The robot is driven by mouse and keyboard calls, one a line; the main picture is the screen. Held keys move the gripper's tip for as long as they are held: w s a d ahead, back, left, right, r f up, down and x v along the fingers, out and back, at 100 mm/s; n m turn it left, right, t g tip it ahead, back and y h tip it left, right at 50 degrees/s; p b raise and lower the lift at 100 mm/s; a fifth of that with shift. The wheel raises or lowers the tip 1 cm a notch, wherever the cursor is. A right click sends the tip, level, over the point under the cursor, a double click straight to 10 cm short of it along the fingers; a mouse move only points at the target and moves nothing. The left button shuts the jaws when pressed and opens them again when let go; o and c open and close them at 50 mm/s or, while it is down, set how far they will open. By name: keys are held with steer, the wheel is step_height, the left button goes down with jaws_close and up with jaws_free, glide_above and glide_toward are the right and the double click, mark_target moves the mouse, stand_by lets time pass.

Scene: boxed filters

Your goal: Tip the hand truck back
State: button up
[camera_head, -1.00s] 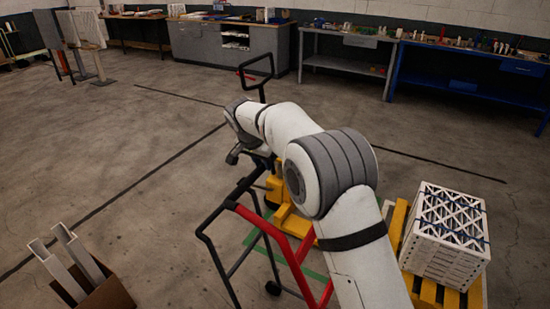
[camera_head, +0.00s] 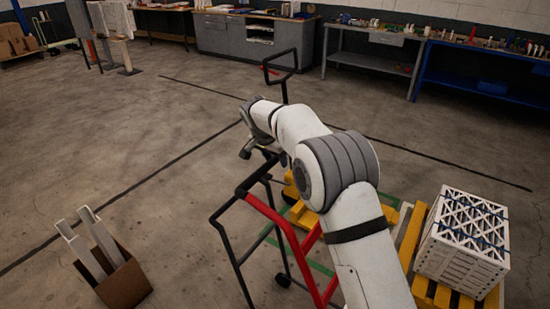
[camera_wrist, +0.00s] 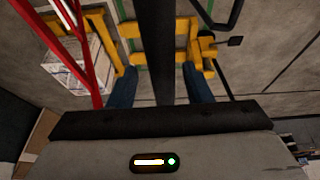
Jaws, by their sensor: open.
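The hand truck (camera_head: 266,208) has a red frame with black tubes and stands in front of me, partly hidden by my arm. In the wrist view its red tubes (camera_wrist: 82,45) run down the left side. My gripper (camera_head: 264,152) is open at the hand truck's black upper tubing. In the wrist view the two dark blue fingers of my gripper (camera_wrist: 160,88) stand either side of a broad black bar (camera_wrist: 163,40), which looks like the hand truck's handle. I cannot tell whether they touch it.
A yellow pallet jack (camera_head: 291,192) with a black loop handle (camera_head: 283,62) stands just beyond. White boxed filters (camera_head: 465,240) sit on a yellow pallet (camera_head: 412,235) at right. A cardboard box (camera_head: 125,283) with white channels is at left.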

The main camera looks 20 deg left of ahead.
steer(key=shift+a+r, duration=0.1)
steer(key=shift+r, duration=0.2)
steer(key=b+v, duration=0.1)
steer(key=v, duration=0.6)
steer(key=shift+s+b, duration=0.15)
steer(key=shift+b, duration=0.15)
steer(key=s+d+r+n, duration=0.1)
steer(key=s+d+r, duration=0.2)
steer(key=d, duration=0.7)
steer(key=s+d+r+g, duration=0.15)
steer(key=s+d, duration=0.25)
steer(key=d, duration=0.6)
steer(key=s+d+r+n+t, duration=0.1)
steer(key=s+d+r, duration=0.2)
steer(key=d, duration=0.7)
steer(key=s+d+f, duration=0.3)
steer(key=s+d, duration=0.3)
steer(key=s, duration=0.5)
steer(key=s+d+f+y, duration=0.1)
steer(key=s+d+f, duration=0.3)
steer(key=s+d, duration=0.3)
steer(key=shift+s+d+f+n, duration=0.3)
steer(key=shift+s, duration=1.6)
